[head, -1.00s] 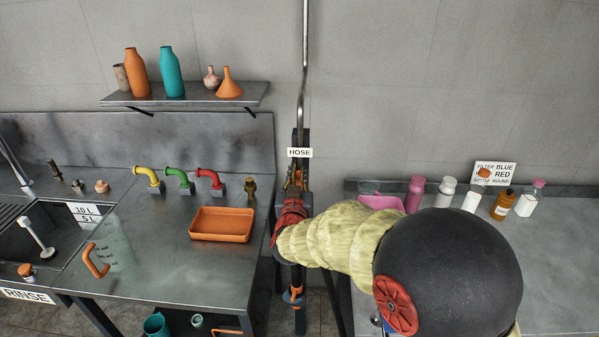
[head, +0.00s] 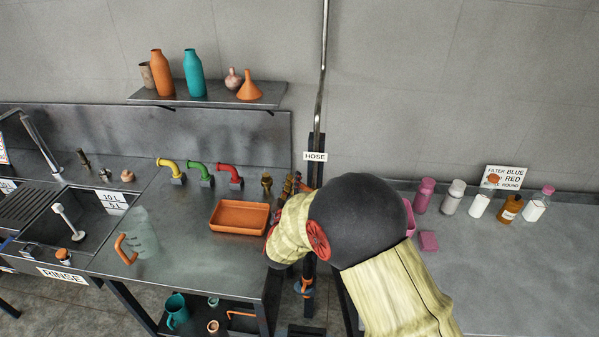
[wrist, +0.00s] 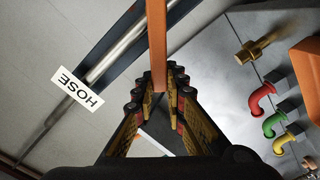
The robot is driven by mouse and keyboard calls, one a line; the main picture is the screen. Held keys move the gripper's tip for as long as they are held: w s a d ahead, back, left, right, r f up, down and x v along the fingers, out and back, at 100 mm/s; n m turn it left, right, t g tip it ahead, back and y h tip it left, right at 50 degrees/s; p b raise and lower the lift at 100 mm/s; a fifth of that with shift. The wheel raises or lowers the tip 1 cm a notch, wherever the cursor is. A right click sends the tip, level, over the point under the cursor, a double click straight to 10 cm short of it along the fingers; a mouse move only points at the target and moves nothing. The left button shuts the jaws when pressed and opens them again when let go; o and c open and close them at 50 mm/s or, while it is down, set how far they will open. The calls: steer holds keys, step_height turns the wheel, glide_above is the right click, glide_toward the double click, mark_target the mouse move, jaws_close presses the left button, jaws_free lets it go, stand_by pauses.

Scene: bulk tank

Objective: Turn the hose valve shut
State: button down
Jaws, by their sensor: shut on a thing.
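The orange lever of the hose valve (wrist: 157,40) runs down from the top of the wrist view to between my fingers. My gripper (wrist: 158,84) is shut on this lever near its end. In the head view my own arm covers most of the gripper and the valve. The HOSE sign (head: 315,156) hangs on the upright post above that spot, and it also shows in the wrist view (wrist: 77,89). A metal pipe (head: 324,60) runs up the wall above the sign.
An orange tray (head: 239,233) and yellow, green and red taps (head: 229,176) are on the steel counter left of the post. A brass fitting (wrist: 250,52) is near the gripper. Several bottles (head: 424,195) stand on the right counter. A shelf (head: 205,101) holds vessels.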

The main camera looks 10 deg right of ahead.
steer(key=shift+w+a+f+n+p, duration=0.1)
steer(key=shift+a+f+n+p, duration=0.2)
steer(key=shift+f+n+p, duration=0.75)
steer(key=shift+w+a+f+n+p, duration=0.1)
steer(key=shift+a+f+n+p, duration=0.35)
steer(key=shift+n, duration=1.1)
steer(key=shift+w+a+f+n+p, duration=0.1)
steer(key=shift+f+n+p, duration=0.25)
steer(key=shift+f+n, duration=0.8)
steer(key=shift+r, duration=0.1)
steer(key=c, duration=1.8)
jaws_free()
steer(key=shift+s, duration=0.1)
steer(key=v, duration=1.2)
